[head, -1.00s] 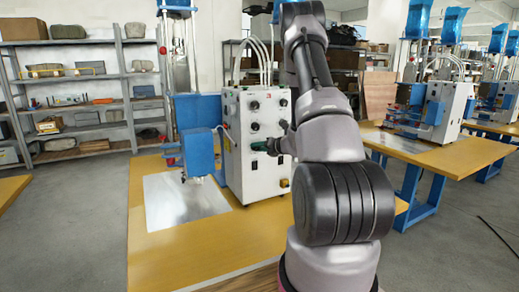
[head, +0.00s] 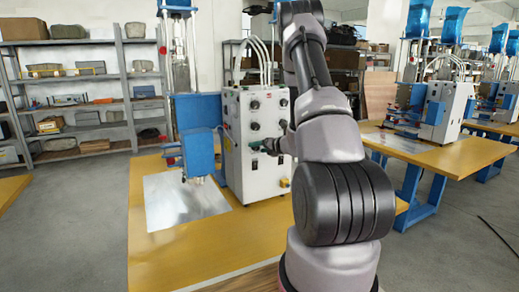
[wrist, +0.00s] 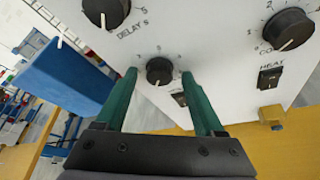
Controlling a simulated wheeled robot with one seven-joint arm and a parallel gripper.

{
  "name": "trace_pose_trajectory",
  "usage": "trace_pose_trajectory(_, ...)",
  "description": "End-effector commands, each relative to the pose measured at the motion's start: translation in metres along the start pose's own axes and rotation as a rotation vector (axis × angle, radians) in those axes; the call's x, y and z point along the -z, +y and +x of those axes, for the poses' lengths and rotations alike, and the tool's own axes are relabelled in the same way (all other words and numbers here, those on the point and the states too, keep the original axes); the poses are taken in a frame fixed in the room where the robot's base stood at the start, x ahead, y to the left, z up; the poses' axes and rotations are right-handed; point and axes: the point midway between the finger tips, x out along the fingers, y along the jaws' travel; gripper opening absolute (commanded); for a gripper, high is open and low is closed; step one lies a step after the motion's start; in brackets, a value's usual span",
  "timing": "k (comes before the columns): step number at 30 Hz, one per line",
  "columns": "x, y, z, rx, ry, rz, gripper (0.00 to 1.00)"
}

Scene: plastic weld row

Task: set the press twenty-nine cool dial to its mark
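The press (head: 257,165) is a white control box with black dials on its front; no press number is readable. In the wrist view, one dial at the right (wrist: 287,28) has a partly readable label starting "CO"; its white pointer line points down-left. A smaller black dial (wrist: 159,71) sits between my fingertips, its white line pointing down; its label is not readable. My gripper (wrist: 160,76) is open, its green fingers either side of this smaller dial with a gap on each side. In the head view my gripper (head: 264,146) is at the box's front, partly hidden by my arm.
A dial labelled DELAY S (wrist: 106,12) is at the top left, and a HEAT switch (wrist: 269,77) at the right. The blue press head (head: 198,152) stands left of the box, over a metal plate (head: 180,205) on the yellow table (head: 160,255). Shelves (head: 85,100) stand behind.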

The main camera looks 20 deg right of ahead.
Motion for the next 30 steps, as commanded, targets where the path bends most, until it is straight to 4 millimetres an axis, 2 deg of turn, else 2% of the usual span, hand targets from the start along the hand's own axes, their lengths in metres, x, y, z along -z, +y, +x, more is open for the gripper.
trace_pose_trajectory(4,-0.001,0.000,-0.004,0.000,-0.001,0.001,0.70)
trace_pose_trajectory(7,-0.002,0.000,-0.015,0.001,-0.004,0.002,0.70)
trace_pose_trajectory(15,-0.001,-0.001,-0.070,0.002,-0.003,0.002,0.70)
trace_pose_trajectory(21,0.000,-0.001,-0.099,0.002,-0.002,0.002,0.70)
trace_pose_trajectory(30,0.000,0.000,-0.108,0.000,0.000,0.000,0.70)
